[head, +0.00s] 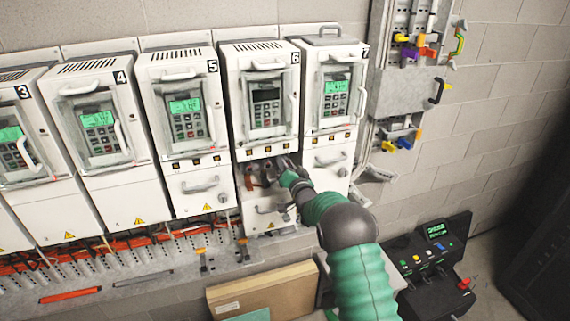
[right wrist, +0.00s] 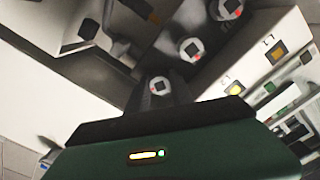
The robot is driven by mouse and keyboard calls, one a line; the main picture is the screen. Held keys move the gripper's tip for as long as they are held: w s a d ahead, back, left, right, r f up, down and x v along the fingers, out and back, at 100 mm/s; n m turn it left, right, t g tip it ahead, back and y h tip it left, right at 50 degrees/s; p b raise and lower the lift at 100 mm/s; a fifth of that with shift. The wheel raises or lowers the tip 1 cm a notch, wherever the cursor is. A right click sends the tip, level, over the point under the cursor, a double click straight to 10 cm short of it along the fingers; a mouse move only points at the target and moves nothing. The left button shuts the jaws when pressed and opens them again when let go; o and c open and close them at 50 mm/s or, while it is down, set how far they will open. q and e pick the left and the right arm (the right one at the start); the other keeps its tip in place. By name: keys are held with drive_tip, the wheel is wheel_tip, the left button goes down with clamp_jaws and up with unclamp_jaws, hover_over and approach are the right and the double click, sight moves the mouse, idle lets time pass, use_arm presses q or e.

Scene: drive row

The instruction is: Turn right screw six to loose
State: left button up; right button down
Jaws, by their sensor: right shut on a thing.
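Drive six (head: 265,92) has a dark screen, and its lower bay (head: 262,192) is open. My right gripper (head: 284,169) reaches into the upper right part of this bay. In the right wrist view my right gripper (right wrist: 160,100) is shut on the right screw six (right wrist: 160,86), a grey round head with a pale square face and a small red mark. Two similar screws show beyond it, the middle one (right wrist: 190,48) and the far one (right wrist: 230,8), both free of the gripper. The gripper hides part of the bay in the head view. My left gripper is not in view.
Drive five (head: 182,110) and drive seven (head: 335,95) stand close on both sides with lit green screens. A control box (head: 430,265) and a cardboard panel (head: 262,290) are below.

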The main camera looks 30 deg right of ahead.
drive_tip(key=n+b, duration=2.2)
drive_tip(key=b, duration=0.2)
drive_tip(key=shift+f, duration=0.2)
idle(0.5)
drive_tip(key=c, duration=1.4)
unclamp_jaws()
drive_tip(key=shift+o, duration=1.3)
drive_tip(key=shift+a, duration=0.1)
drive_tip(key=shift+r, duration=0.1)
